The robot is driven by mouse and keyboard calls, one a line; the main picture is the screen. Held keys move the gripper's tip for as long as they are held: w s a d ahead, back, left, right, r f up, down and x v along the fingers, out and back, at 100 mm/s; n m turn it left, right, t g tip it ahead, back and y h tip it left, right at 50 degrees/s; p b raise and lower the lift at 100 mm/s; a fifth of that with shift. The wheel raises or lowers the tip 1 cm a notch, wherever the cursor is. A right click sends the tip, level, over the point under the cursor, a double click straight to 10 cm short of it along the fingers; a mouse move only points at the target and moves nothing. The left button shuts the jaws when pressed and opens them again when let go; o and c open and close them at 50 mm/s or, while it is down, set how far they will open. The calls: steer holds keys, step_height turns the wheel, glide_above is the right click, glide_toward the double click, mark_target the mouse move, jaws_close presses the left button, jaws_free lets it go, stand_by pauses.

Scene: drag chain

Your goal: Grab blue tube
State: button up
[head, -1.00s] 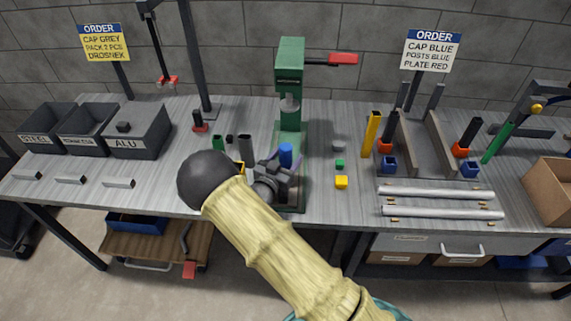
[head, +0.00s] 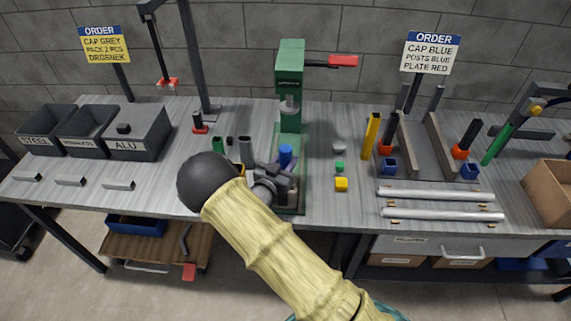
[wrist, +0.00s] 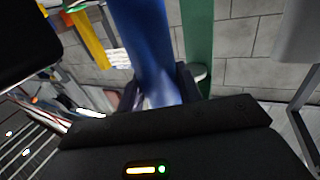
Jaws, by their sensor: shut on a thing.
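The blue tube (head: 286,157) stands upright in front of the green press (head: 291,95), at the middle of the bench. My gripper (head: 285,176) is at the tube from the front, with its fingers closed around the tube's lower part. In the wrist view the blue tube (wrist: 147,45) rises between the dark fingers (wrist: 160,88), which are shut on it. The tube's lower end is hidden behind my gripper in the head view.
A yellow block (head: 341,184) and a green block (head: 340,167) lie to the right. Two metal rails (head: 440,195) lie farther right.

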step_height(320, 180, up, 10)
steer(key=shift+b, duration=0.6)
stand_by(0.4)
